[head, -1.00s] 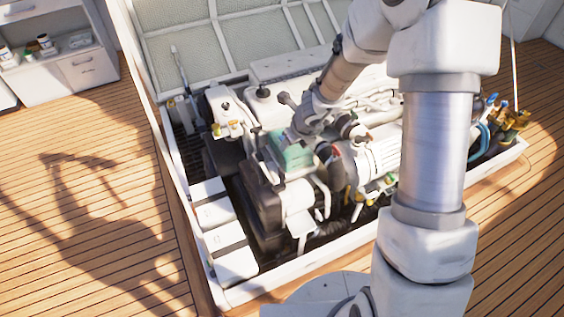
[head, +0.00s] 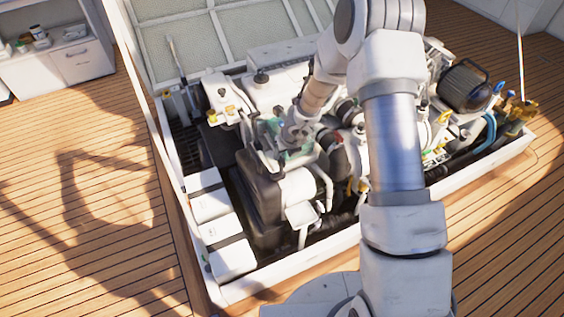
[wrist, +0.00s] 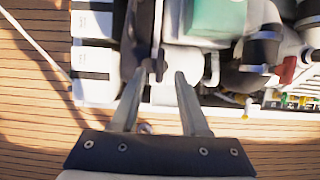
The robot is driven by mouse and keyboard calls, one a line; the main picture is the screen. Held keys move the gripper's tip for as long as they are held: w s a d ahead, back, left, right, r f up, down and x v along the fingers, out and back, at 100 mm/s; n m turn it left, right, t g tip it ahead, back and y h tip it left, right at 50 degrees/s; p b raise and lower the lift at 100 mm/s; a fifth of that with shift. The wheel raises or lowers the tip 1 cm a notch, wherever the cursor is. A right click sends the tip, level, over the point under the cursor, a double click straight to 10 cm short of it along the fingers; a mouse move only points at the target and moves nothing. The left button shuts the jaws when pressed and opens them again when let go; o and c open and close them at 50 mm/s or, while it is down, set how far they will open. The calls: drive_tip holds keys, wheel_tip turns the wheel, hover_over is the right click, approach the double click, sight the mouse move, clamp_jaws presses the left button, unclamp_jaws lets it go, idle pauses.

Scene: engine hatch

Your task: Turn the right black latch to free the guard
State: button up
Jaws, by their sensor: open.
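My gripper (wrist: 162,78) is open in the wrist view, its two fingers apart and pointing at the engine. A small dark piece (wrist: 155,68), which looks like the black latch, shows near the gap between the fingertips, beside the left one; I cannot tell if they touch. The dark guard (wrist: 130,35) lies just left of it, next to a white cylinder (wrist: 184,66). In the head view my gripper (head: 262,153) is over the black guard (head: 259,195), close to its top; the latch cannot be made out there.
A teal box (wrist: 212,18) sits beyond the fingers. White boxes (head: 214,207) line the bay's left side. The white hatch rim (head: 300,275) borders the engine, with wooden deck (head: 80,200) outside. A red part (wrist: 287,70) is at the right.

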sight(281, 158)
drive_tip(key=shift+b+x, duration=0.5)
drive_tip(key=shift+x, duration=1.5)
clamp_jaws()
